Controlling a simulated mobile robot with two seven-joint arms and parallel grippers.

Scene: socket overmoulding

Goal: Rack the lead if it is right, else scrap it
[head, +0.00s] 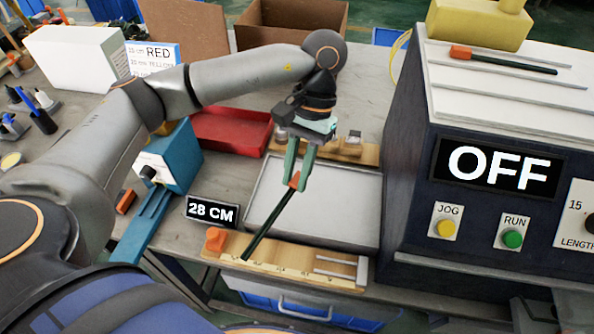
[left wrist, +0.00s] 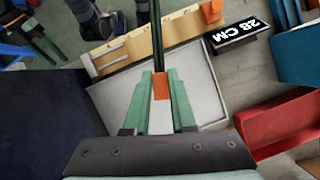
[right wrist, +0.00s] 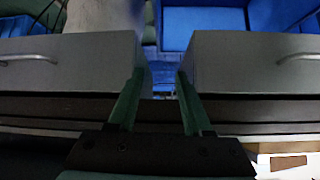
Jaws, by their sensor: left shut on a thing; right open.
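My left gripper (head: 297,178) is shut on the lead, gripping near its orange end. The lead's dark green cable (head: 264,225) slants down to the left, its far end over the wooden ruler board (head: 290,270); I cannot tell whether it touches. In the left wrist view the orange end (left wrist: 160,87) sits between the fingers (left wrist: 160,105). A black display (head: 212,211) reads 28 CM. A card (head: 160,55) lists RED and other colours with lengths, only partly legible. A red tray (head: 225,140) lies behind. My right gripper (right wrist: 157,100) is open and empty, before grey drawer fronts.
A pale grey tray (head: 265,190) lies under the gripper. A wooden strip with fittings (head: 368,153) stands behind it. At right, a dark machine (head: 425,130) shows OFF, with another orange-ended lead (head: 500,62) on top. A blue device (head: 172,160) stands left.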

